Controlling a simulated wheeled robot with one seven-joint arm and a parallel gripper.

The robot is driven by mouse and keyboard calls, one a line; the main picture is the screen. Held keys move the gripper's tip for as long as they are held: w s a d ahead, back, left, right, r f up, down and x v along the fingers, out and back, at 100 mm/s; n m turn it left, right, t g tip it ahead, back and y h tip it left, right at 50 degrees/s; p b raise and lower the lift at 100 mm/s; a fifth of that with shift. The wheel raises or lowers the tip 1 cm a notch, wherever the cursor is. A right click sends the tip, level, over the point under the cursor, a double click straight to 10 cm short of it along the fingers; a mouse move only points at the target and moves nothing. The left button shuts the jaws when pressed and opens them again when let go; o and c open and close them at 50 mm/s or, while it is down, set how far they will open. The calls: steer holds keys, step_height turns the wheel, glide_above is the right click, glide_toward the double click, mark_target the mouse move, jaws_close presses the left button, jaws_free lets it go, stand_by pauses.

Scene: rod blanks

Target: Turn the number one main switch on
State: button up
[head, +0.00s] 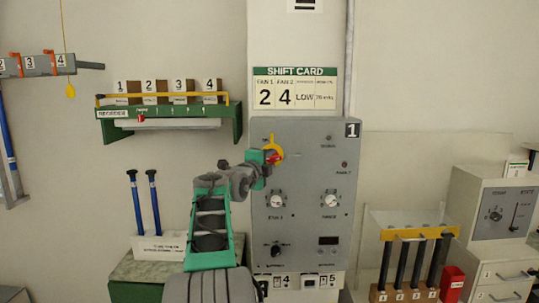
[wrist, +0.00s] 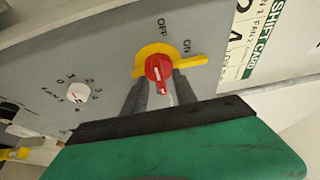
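The number one panel (head: 305,170) is a grey box on the wall with a "1" tag at its top right. Its main switch is a red knob (wrist: 158,68) on a yellow plate (wrist: 197,63), with OFF and ON printed beside it. The white mark on the knob points to the lower edge of the wrist view, away from both words. My gripper (wrist: 160,78) is at the knob, one dark finger on each side of it. I cannot tell whether the fingers press on it. In the head view my gripper (head: 268,158) partly hides the knob (head: 273,154).
The panel also carries white dials (head: 278,201) and a black knob (head: 276,250) below the switch. A shift card (head: 295,88) hangs above. A green shelf (head: 237,125) is to the left; a yellow-edged rack (head: 418,234) is to the right.

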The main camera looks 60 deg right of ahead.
steer(key=shift+d, duration=0.1)
jaws_close()
stand_by(0.3)
stand_by(1.1)
